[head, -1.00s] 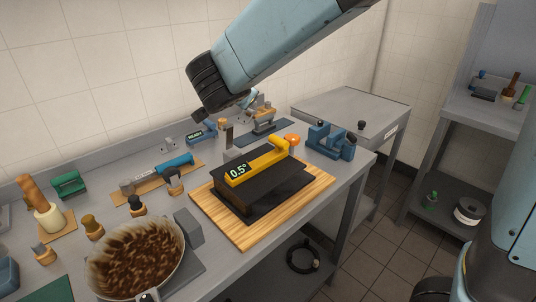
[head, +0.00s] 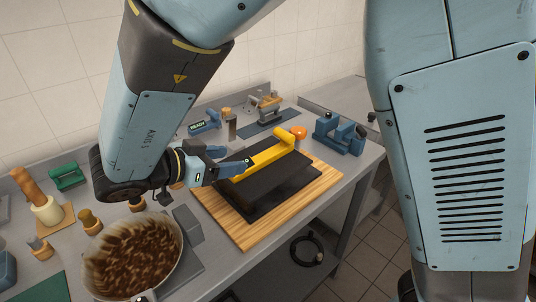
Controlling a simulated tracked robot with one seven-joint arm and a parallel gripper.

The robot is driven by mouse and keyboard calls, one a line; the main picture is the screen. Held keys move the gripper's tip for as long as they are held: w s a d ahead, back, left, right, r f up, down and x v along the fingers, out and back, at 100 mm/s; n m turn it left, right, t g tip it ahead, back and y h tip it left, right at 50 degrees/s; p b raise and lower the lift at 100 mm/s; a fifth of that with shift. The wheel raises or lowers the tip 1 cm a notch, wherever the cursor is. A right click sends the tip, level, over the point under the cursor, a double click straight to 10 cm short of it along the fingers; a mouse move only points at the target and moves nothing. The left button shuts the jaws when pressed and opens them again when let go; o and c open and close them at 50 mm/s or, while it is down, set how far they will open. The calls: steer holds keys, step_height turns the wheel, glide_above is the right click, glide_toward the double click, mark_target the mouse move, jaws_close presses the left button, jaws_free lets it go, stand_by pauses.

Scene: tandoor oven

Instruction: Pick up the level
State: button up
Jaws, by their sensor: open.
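The yellow level (head: 270,158) lies on a black block (head: 273,189), which sits on a wooden board (head: 236,232). The level's orange-yellow raised end points to the back right. My gripper (head: 240,166) is at the level's left end, its blue-tipped fingers pointing right. The fingers are apart and hide the left end, where the display was. I cannot tell whether they touch the level.
A pan of brown food (head: 135,257) stands at the front left. Several handled tools line the left side of the counter.

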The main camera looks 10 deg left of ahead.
mark_target(262, 156)
steer(key=x, duration=0.5)
steer(key=shift+f+x, duration=0.1)
steer(key=shift+x, duration=1.2)
steer(key=shift+f+x, duration=0.15)
steer(key=shift+x, duration=1.15)
steer(key=shift+a, duration=0.2)
jaws_close()
steer(key=shift+r, duration=0.1)
